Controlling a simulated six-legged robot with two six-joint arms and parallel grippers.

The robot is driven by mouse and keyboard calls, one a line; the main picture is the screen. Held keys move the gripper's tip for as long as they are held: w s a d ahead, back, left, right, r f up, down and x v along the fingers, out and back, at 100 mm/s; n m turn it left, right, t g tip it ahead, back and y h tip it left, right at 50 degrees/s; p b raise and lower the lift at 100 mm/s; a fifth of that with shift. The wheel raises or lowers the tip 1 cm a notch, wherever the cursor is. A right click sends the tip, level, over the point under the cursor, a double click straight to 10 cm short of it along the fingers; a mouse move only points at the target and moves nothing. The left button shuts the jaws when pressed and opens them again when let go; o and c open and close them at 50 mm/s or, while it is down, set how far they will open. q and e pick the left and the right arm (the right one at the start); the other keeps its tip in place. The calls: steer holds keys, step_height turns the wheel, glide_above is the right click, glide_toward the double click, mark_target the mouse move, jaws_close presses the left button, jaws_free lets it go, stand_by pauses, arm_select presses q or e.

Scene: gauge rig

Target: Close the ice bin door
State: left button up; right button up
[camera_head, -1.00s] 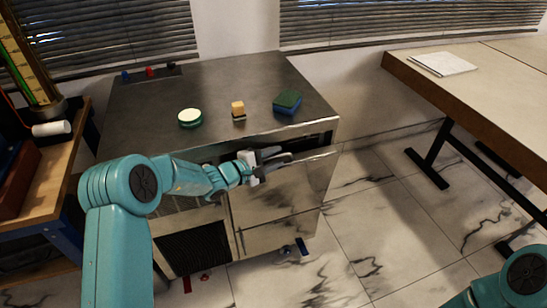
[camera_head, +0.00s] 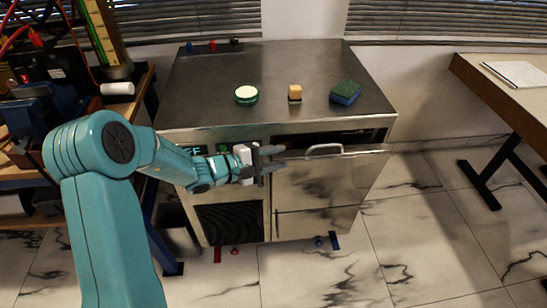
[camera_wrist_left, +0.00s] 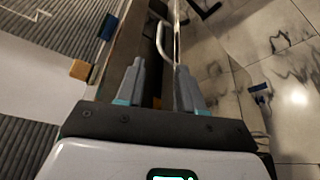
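The ice bin door (camera_head: 330,182) is the upper steel panel on the cabinet's front right. It stands tilted outward at the top, with a dark gap (camera_head: 325,139) behind it. Its bar handle (camera_head: 325,150) is on the top edge; it also shows in the left wrist view (camera_wrist_left: 161,40). My left gripper (camera_head: 277,159) is at the door's upper left corner, left of the handle. In the left wrist view its fingers (camera_wrist_left: 160,82) are apart with nothing clamped between them. Whether a finger touches the door is unclear. My right gripper is out of view.
On the steel cabinet top (camera_head: 300,68) are a round green-and-white tin (camera_head: 246,95), a small yellow block (camera_head: 295,93) and a blue-green sponge (camera_head: 346,92). A cluttered workbench (camera_head: 140,100) is at the left and a table (camera_head: 490,95) at the right. The marble floor right of the cabinet is clear.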

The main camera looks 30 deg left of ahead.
arm_select(q)
steer(key=shift+s+a, duration=0.2)
steer(key=shift+s, duration=0.1)
